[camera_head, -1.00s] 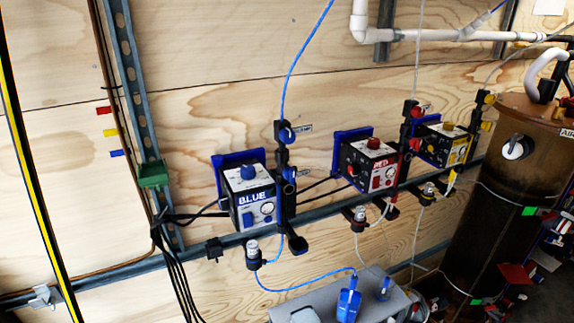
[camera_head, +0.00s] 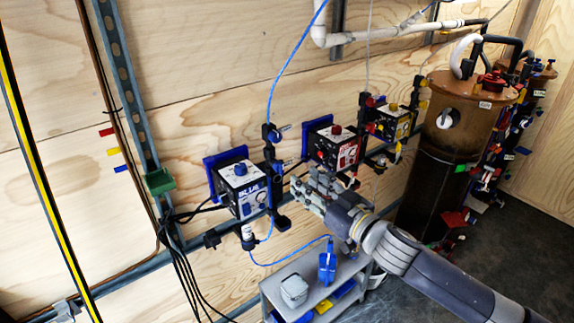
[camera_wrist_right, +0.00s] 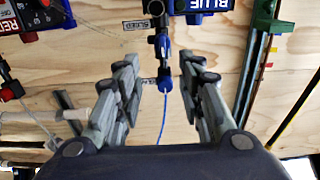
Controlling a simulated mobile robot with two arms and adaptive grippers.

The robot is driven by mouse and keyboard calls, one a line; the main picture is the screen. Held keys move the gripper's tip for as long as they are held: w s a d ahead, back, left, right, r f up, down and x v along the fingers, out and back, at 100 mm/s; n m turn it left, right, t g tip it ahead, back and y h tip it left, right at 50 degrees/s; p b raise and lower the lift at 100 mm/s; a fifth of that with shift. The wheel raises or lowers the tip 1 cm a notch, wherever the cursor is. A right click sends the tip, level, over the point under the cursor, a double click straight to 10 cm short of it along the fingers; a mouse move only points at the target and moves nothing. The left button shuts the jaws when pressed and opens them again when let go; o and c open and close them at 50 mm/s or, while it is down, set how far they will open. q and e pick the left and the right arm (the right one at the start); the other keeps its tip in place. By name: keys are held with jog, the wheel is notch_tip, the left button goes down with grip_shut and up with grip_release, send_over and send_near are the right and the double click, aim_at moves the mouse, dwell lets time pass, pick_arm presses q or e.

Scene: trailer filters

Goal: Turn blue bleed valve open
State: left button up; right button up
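A blue box unit marked BLUE (camera_head: 238,187) is mounted on the wood wall. A black fitting column with blue valve parts (camera_head: 273,135) stands beside it, with a blue hose from its top. In the right wrist view, a BLEED label (camera_wrist_right: 147,25) sits beside the black column and blue valve parts (camera_wrist_right: 164,82) show between my fingers. Which blue part is the bleed handle is hard to tell. My right gripper (camera_head: 303,192) is right of the column; in the right wrist view it is open (camera_wrist_right: 163,82), with nothing gripped. My left gripper is out of view.
A RED unit (camera_head: 334,148) and a yellow unit (camera_head: 393,123) hang further right on the same rail. A grey cart (camera_head: 310,283) with a blue item (camera_head: 327,266) stands below. A brown tank (camera_head: 450,150) is at the right. A blue hose hangs below the BLUE unit.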

aim_at(283, 166)
jog(key=p+x, duration=0.1)
jog(key=x, duration=0.6)
jog(key=shift+s+a+r+p, duration=0.2)
jog(key=shift+s+p, duration=0.05)
jog(key=shift+p, duration=0.15)
jog(key=shift+x, duration=0.75)
jog(key=shift+f, duration=0.1)
jog(key=shift+d, duration=0.1)
grip_shut()
